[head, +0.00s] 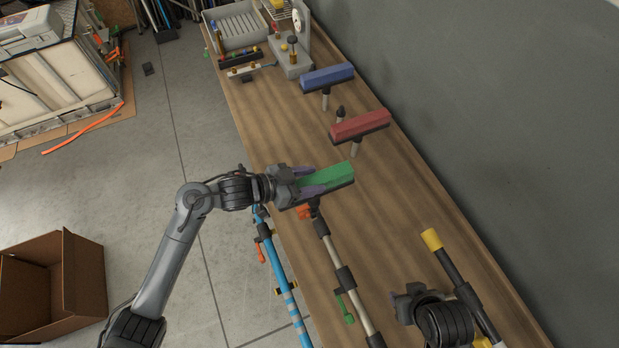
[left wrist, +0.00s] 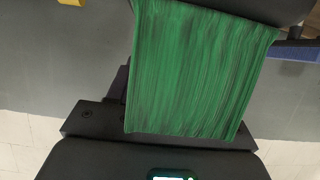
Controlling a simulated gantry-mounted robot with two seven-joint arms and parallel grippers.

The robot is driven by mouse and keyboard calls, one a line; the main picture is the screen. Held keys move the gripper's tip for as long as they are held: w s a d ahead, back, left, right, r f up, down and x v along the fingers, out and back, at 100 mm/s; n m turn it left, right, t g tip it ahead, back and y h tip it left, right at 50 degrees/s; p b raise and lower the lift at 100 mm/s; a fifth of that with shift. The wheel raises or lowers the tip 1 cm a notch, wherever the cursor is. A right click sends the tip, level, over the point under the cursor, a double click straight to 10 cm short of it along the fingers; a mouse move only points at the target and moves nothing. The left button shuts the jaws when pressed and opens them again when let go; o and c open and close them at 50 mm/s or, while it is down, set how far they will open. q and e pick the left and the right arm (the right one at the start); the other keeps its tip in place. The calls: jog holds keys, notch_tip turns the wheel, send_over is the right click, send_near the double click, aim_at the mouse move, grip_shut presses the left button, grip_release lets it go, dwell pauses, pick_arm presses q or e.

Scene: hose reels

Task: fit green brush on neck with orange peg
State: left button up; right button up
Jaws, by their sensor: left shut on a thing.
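My left gripper (head: 312,180) is shut on the green brush (head: 328,178), with its purple fingers along the brush's sides. The brush's green face also fills the middle of the left wrist view (left wrist: 195,70). A pale pole (head: 335,258) with black collars lies along the bench, and its black neck end with the orange peg (head: 304,212) is just below the held brush in the head view. I cannot tell whether brush and neck touch; the brush's underside is hidden. My right gripper (head: 405,303) is near the yellow-tipped pole, and its finger opening is unclear.
A red brush (head: 360,125) and a blue brush (head: 327,76) stand farther up the bench. A blue pole (head: 278,265) lies at the bench's left edge and a yellow-ended pole (head: 450,262) at right. A grey tray (head: 240,28) and fittings stand at the far end. A wall bounds the right.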

pick_arm(q)
jog(key=shift+f+b, duration=0.55)
jog(key=shift+f, duration=0.5)
jog(key=shift+f+b, duration=0.4)
jog(key=shift+f, duration=0.3)
jog(key=o, duration=1.4)
jog(key=shift+c, duration=0.2)
jog(key=shift+f, duration=0.1)
jog(key=shift+a, duration=0.1)
jog(key=v, duration=1)
jog(key=shift+s+a+r+b, duration=0.2)
jog(key=shift+r+b, duration=0.1)
